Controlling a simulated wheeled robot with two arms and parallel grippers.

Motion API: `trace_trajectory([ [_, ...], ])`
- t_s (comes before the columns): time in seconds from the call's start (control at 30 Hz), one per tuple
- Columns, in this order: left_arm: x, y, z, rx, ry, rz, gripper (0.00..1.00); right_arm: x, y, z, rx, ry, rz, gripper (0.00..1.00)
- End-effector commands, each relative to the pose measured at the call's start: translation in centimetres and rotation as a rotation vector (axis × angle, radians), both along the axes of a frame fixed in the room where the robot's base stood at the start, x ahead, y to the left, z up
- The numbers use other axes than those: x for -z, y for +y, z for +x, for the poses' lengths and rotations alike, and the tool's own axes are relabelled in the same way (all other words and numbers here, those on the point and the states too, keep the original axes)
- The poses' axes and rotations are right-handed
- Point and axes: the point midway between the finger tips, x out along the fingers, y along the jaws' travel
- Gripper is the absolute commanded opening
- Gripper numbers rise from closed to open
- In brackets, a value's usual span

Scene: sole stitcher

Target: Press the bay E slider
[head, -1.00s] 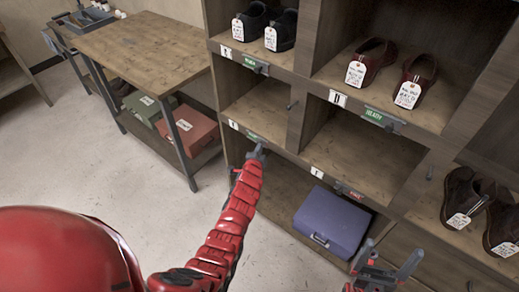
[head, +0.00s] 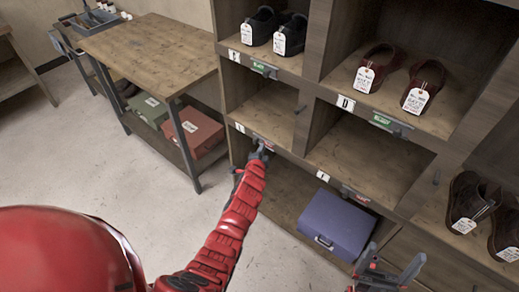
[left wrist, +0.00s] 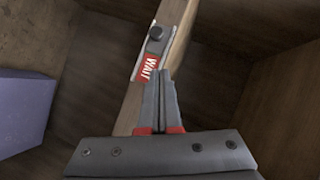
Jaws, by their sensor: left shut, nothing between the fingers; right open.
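A small slider plate (head: 266,143) sits on the shelf edge of the left cubby column, below an empty cubby. Its bay letter card (head: 240,127) is too small to read surely. My right gripper (head: 394,252) is open and empty at the lower right.
Other bays have a green slider (head: 264,70) upper left, a green one (head: 391,126) under D, and a red one (head: 355,195). A purple box (head: 335,223) lies in the bottom bay. Tagged shoes (head: 472,205) stand at right. A wooden table (head: 150,50) is at left.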

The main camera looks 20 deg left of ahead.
Motion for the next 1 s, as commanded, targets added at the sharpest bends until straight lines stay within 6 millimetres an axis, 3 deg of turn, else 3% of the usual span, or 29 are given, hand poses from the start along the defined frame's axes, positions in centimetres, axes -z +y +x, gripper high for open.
trace_trajectory([
  [0.1,-0.7,-0.4,-2.0,0.005,-0.001,0.004,0.0,-0.5,0.0,0.0,0.0,-0.001,0.0,0.93],
  [0.5,-2.3,-1.0,-7.2,0.001,-0.002,0.003,0.0,0.5,0.0,0.0,0.0,-0.001,0.0,0.93],
  [0.7,-2.8,-1.3,-8.6,0.002,-0.001,0.002,0.0,0.7,0.0,0.0,0.0,-0.001,0.0,0.93],
  [1.0,-2.9,-1.3,-8.8,0.001,0.0,0.001,0.0,0.7,0.0,0.0,0.0,-0.001,0.0,0.93],
])
